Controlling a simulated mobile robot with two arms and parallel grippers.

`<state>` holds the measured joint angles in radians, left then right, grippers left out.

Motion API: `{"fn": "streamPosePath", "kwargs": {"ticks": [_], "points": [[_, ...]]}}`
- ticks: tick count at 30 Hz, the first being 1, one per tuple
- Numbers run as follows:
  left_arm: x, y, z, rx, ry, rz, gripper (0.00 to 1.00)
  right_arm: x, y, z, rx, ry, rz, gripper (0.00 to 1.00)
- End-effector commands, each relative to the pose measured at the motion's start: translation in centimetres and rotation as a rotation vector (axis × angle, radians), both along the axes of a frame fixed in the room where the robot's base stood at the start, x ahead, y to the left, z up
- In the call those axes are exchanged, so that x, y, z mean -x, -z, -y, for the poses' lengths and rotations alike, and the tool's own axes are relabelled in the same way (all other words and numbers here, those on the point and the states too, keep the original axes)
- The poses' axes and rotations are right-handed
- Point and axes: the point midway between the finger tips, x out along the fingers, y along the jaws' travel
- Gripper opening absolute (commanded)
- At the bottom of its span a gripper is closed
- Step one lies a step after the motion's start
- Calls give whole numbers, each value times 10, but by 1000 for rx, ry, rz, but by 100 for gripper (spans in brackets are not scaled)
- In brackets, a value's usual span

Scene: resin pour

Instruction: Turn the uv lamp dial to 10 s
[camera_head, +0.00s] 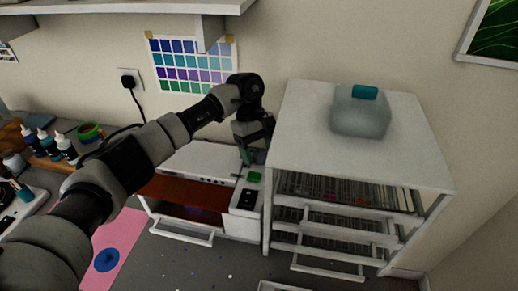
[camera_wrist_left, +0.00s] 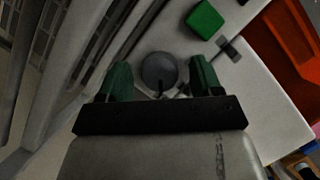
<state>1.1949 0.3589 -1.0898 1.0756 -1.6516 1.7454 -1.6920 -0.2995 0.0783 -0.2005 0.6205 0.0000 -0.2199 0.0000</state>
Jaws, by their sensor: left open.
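The uv lamp (camera_head: 205,158) is a white box with an open front, a reddish inside and a control strip on its right. In the left wrist view its dial (camera_wrist_left: 158,68) is a round grey knob with a dark mark near its lower edge. My left gripper (camera_wrist_left: 160,78) is open, its green fingers on either side of the dial; I cannot tell whether they touch it. In the head view my left gripper (camera_head: 246,156) is over the back of the control strip and hides the dial. Dial markings are not readable. My right gripper is out of view.
A green square button (camera_head: 254,177) sits on the control strip, and shows in the wrist view (camera_wrist_left: 205,19). A white rack (camera_head: 433,171) with wire drawers stands close on the right, with a teal-capped container (camera_head: 361,113) on top. Bottles (camera_head: 66,148) stand at left.

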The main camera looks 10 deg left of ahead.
Motion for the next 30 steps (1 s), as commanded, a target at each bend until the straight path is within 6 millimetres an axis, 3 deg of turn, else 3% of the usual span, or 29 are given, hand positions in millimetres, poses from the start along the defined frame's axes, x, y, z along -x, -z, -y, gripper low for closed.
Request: {"fn": "streamPosePath", "kwargs": {"ticks": [1, 9, 11, 20, 30], "points": [[0, 0, 0, 0, 0, 0, 65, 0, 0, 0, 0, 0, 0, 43], [0, 0, 0, 0, 0, 0, 24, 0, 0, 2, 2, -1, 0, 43], [0, -1, 0, 0, 1, 0, 17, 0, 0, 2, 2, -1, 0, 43], [0, 1, 0, 2, -41, 2, 17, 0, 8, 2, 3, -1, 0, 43], [0, 4, -1, 2, -268, 5, 17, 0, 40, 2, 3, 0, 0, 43]]}}
